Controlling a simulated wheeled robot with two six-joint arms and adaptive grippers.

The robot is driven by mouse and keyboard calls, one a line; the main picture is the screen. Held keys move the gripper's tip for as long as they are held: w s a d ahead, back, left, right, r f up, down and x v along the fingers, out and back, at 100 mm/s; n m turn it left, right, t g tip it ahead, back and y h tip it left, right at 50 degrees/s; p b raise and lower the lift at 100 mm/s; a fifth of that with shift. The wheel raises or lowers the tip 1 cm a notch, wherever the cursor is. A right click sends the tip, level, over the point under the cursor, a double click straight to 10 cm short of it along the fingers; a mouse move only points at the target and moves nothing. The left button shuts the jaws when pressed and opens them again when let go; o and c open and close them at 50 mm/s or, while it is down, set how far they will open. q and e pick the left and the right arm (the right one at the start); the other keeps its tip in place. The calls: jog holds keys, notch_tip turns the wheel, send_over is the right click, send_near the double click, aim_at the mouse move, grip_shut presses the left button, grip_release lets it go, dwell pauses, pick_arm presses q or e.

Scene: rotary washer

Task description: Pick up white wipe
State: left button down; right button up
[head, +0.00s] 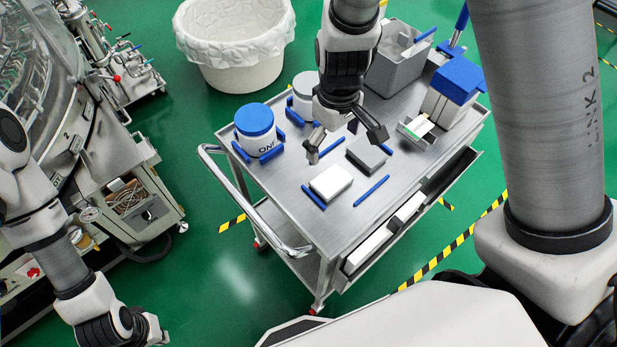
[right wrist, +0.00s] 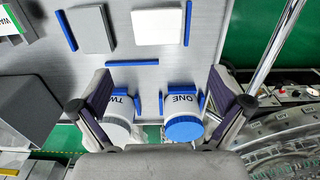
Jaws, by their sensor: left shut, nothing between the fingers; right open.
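The white wipe (head: 331,182) is a flat, pale block lying on the metal cart top (head: 300,235) near its front left part. It also shows in the right wrist view (right wrist: 158,27) at the top middle. A grey wipe (head: 368,153) lies beside it, with blue strips around both. My right gripper (head: 346,143) is open and empty above the cart, behind the white wipe and apart from it. In the right wrist view its fingers (right wrist: 160,75) point toward the wipes. My left gripper (head: 148,330) is shut and empty at the lower left, away from the cart.
Tubs marked ONE (head: 256,132) and TWO (right wrist: 116,128) stand at the cart's far left. A grey bin (head: 398,68), a blue-lidded container (head: 455,85) and a small holder (head: 417,130) stand right. A handle rail (head: 240,215) edges the cart. A lined waste bin (head: 235,60) stands behind.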

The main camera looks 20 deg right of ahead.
jog(key=b, duration=0.5)
send_over(331, 179)
jog(key=f, duration=0.5)
jog(key=shift+s+f, duration=0.3)
jog(key=shift+f, duration=0.1)
jog(key=shift+w+a+f, duration=0.15)
jog(key=shift+f, duration=0.15)
jog(key=f+p, duration=0.1)
jog(key=f, duration=0.5)
jog(key=shift+d+f, duration=0.15)
jog(key=shift+d, duration=0.05)
jog(key=shift+w+f, duration=0.15)
jog(key=shift+f, duration=0.25)
jog(key=shift+r, duration=0.1)
jog(key=c, duration=0.7)
jog(key=shift+o, duration=0.2)
notch_tip(331, 179, up, 10)
